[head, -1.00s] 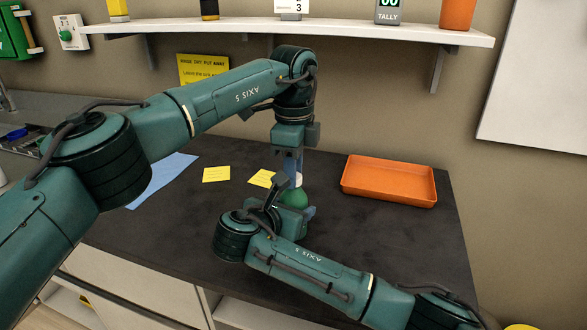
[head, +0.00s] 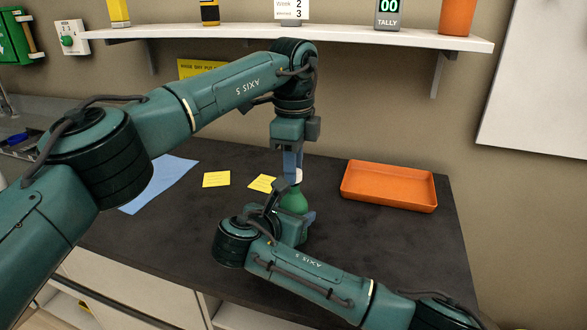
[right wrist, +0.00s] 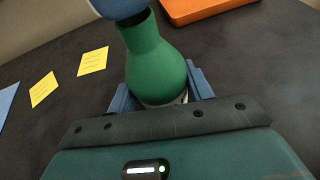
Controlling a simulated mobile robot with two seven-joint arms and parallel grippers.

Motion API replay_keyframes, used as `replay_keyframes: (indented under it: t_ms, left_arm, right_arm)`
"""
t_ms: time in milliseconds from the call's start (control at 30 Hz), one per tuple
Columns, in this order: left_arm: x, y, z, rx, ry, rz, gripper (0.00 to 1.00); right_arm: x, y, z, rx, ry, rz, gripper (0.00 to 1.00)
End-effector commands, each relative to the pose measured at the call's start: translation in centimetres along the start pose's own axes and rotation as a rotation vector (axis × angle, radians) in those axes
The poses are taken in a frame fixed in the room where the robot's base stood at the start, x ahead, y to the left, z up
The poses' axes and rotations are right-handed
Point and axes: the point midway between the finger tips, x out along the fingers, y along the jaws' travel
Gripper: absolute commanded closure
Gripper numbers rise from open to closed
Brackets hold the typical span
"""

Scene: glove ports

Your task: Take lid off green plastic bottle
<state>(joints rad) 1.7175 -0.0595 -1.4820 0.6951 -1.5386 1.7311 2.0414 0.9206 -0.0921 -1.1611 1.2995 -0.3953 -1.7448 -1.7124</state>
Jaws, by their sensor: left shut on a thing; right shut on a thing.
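The green plastic bottle (head: 293,201) stands upright on the dark worktop, and it fills the middle of the right wrist view (right wrist: 155,65). My right gripper (head: 298,213) is shut on its lower body; the blue fingers show on both sides in the right wrist view (right wrist: 162,90). The pale lid (head: 299,176) is above the bottle, held in my left gripper (head: 293,169), which points down from above. In the right wrist view, a blue rounded part with a pale edge is over the neck, and a dark opening shows at the bottle's rim. The lid is partly hidden by the fingers.
An orange tray (head: 388,186) lies empty to the right. Yellow notes (head: 216,179) and a blue sheet (head: 160,184) lie to the left. A white shelf (head: 370,37) with several items runs above the back.

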Motion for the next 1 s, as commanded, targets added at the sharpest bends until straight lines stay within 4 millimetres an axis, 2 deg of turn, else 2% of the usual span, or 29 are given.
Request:
replay_keyframes:
  t_ms: [367, 700, 967, 1000]
  left_arm:
    - [-0.3, 0.0, 0.0, 0.000, 0.000, 0.000, 1.00]
    - [-4.0, 0.0, -0.1, 0.000, 0.000, -0.001, 1.00]
    - [-4.2, 0.0, -0.1, 0.001, 0.000, 0.000, 1.00]
    - [-4.1, 0.0, 0.0, 0.001, 0.000, 0.000, 1.00]
  right_arm:
    - [0.0, 0.0, 0.0, 0.000, 0.000, 0.000, 1.00]
    - [0.0, 0.0, 0.0, 0.000, 0.000, 0.000, 1.00]
    - [0.0, 0.0, 0.0, 0.000, 0.000, 0.000, 1.00]
    - [0.0, 0.0, 0.0, 0.000, 0.000, 0.000, 0.46]
